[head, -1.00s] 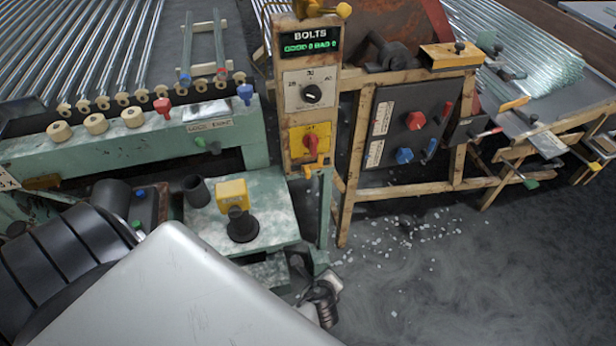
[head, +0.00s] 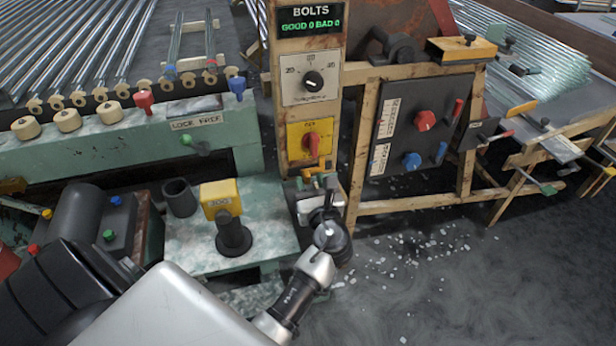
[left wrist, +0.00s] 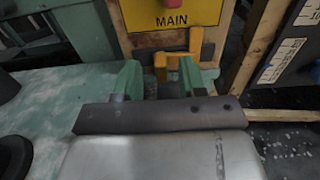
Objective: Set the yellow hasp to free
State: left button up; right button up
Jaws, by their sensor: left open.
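The yellow hasp (left wrist: 195,42) shows in the left wrist view just below the yellow MAIN panel (left wrist: 178,12). In the head view the hasp (head: 309,172) is small and partly hidden, below the yellow panel with its red rotary switch (head: 311,144). My left gripper (head: 319,186) is at the foot of the wooden post, close in front of the hasp. In the left wrist view the green fingers of my left gripper (left wrist: 158,76) are apart, with nothing held. The hasp is ahead of them, toward the right finger; I cannot tell whether they touch.
A post with a dial (head: 313,82) and a BOLTS display (head: 310,18) rises above the hasp. A yellow box on a black stand (head: 221,198) and a black cup (head: 180,198) stand on the green bench to the left. A black control panel (head: 420,125) stands to the right.

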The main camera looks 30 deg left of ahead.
aim_at(314, 174)
pick_arm(q)
jog(key=shift+x, duration=1.25)
grip_shut()
